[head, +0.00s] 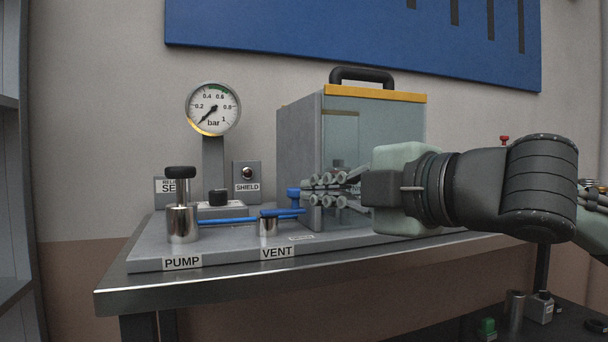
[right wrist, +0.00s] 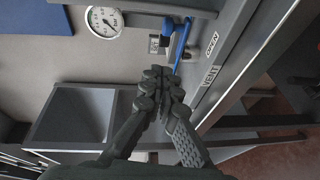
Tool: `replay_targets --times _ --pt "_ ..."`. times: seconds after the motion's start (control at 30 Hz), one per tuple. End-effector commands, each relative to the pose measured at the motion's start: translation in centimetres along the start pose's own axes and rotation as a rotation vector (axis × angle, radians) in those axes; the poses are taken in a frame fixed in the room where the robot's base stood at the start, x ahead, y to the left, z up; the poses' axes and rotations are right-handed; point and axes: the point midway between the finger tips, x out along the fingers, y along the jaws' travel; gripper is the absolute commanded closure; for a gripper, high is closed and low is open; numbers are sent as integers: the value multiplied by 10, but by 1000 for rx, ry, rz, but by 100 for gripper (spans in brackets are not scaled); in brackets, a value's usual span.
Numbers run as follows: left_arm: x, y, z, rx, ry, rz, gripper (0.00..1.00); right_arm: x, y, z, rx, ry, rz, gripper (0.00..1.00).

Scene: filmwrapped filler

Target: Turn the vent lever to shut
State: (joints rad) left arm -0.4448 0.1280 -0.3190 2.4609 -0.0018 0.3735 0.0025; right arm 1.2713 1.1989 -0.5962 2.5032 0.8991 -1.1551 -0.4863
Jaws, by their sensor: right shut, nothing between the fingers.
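The vent lever (head: 284,212) is a blue bar on a short silver post (head: 267,227) above the VENT label (head: 278,253). It points right, toward the glass-fronted chamber. In the right wrist view the blue lever (right wrist: 183,48) lies just beyond my fingertips, beside an OPEN label (right wrist: 211,44). My right gripper (head: 309,190) comes in from the right, in front of the chamber. Its fingers are shut and empty. The fingertips also show in the right wrist view (right wrist: 164,82), close to the lever's near end; I cannot tell whether they touch. My left gripper is out of view.
A blue line (head: 228,220) runs from the vent post to the PUMP cylinder (head: 182,222) with its black knob. A round bar gauge (head: 213,108) stands behind, its needle low. The grey chamber (head: 298,150) with a yellow-edged lid stands behind my gripper. A blue upright piece (head: 293,196) is near the fingertips.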

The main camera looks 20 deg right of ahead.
Motion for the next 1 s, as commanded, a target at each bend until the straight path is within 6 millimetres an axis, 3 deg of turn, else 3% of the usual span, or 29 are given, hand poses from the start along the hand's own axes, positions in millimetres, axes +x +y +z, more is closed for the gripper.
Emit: replay_targets --times 0.2,0.3,0.5,1.0 --pt "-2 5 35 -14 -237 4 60 24 -2 -1 5 6 -3 100" --pt "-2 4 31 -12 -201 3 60 44 -2 -2 3 4 -1 100" --pt "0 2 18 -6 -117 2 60 61 -2 22 1 0 -2 100" --pt "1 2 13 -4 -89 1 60 67 0 28 0 2 -1 100"
